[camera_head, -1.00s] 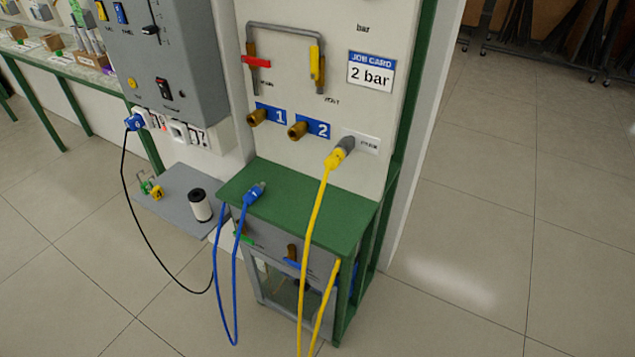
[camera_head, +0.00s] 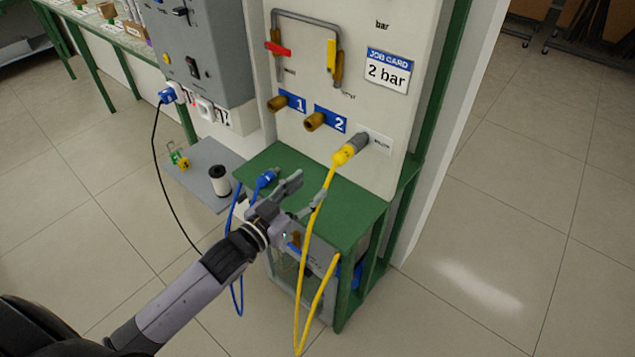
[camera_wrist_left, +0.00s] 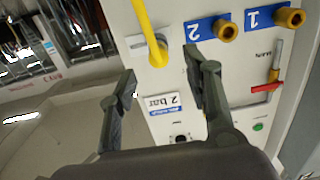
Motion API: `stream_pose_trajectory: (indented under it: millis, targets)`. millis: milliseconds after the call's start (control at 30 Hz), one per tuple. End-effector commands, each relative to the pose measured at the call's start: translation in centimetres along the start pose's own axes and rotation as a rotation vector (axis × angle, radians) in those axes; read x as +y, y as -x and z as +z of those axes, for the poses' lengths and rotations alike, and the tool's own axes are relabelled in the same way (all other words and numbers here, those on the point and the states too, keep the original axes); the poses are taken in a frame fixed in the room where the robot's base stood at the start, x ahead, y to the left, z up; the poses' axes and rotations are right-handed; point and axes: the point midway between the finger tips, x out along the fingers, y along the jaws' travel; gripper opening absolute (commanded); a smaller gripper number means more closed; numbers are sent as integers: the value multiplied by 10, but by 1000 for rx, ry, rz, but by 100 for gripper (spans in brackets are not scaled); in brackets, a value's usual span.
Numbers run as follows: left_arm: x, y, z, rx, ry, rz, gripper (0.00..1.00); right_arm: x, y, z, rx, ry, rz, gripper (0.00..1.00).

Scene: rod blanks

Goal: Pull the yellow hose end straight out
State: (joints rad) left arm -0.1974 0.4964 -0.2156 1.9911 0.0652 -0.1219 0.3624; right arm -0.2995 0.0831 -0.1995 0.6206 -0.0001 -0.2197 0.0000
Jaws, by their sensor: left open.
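The yellow hose end (camera_head: 343,155) is plugged onto the grey fitting (camera_head: 358,143) at the lower right of the white panel. Its yellow hose hangs down in front of the green shelf. In the left wrist view the yellow hose end (camera_wrist_left: 157,48) shows near the top, beyond the fingertips. My left gripper (camera_head: 306,194) is open and empty, over the green shelf, below and left of the hose end. It shows also in the left wrist view (camera_wrist_left: 160,82). The hose passes close to one finger in the head view; I cannot tell whether they touch. My right gripper is not in view.
Brass ports 1 (camera_head: 277,103) and 2 (camera_head: 314,121) stick out left of the fitting. A blue hose end (camera_head: 266,179) lies on the green shelf (camera_head: 350,205), beside my left gripper. A job card (camera_head: 387,71) reads 2 bar. The floor at right is clear.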

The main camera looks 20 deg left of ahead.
Motion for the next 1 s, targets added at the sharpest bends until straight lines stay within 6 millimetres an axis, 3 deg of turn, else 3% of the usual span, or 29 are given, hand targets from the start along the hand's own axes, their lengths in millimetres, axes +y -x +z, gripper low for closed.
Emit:
stream_pose_trajectory:
  millis: [100, 267, 800, 1000]
  targets:
    - [5, 0, -16, 27, -1, 15, 45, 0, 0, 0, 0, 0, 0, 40]
    - [5, -8, -16, 32, 0, 16, 45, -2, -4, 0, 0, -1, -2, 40]
    - [6, -71, -17, 32, -1, 16, 45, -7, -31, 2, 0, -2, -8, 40]
    - [7, -95, -20, 30, 0, 15, 45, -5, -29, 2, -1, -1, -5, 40]
